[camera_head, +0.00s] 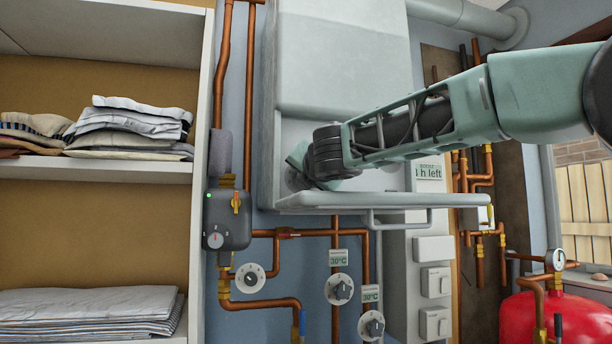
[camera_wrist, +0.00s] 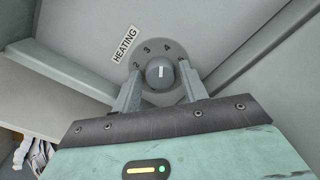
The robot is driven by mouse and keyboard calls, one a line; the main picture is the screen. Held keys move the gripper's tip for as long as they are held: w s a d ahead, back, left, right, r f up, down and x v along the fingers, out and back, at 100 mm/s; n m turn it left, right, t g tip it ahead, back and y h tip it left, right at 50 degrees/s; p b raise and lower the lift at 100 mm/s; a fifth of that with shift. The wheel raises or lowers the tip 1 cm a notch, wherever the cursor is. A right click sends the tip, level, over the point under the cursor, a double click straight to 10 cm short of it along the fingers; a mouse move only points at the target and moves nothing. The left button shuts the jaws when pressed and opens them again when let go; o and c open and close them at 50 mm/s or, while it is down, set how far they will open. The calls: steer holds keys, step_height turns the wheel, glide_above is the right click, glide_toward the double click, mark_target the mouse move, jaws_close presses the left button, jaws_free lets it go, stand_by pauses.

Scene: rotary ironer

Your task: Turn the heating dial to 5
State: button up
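The heating dial (camera_wrist: 160,72) is a round grey knob with a white line, set on a darker disc in the wrist view. The numbers 2, 3 and 4 show around it, with a white HEATING label (camera_wrist: 124,45) at the upper left. The line stands nearly upright, roughly between 3 and 4. My gripper (camera_wrist: 160,73) is open, with one finger on each side of the knob and small gaps visible. In the head view my gripper (camera_head: 304,164) is at the ironer's recess and hides the dial.
A grey ledge (camera_head: 350,200) juts out just below my gripper. Round pipe dials (camera_head: 251,278) and copper pipes are lower down. A shelf (camera_head: 95,170) with folded linen stands left. A red tank (camera_head: 575,318) is at the lower right.

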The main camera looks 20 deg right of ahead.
steer(key=shift+o, duration=0.6)
steer(key=s+b, duration=0.1)
steer(key=s, duration=0.4)
steer(key=s+b, duration=0.1)
steer(key=s, duration=0.5)
steer(key=s+a, duration=0.1)
steer(key=s, duration=0.5)
steer(key=shift+s+r+b, duration=0.2)
steer(key=shift+r+b, duration=0.1)
steer(key=shift+b, duration=0.1)
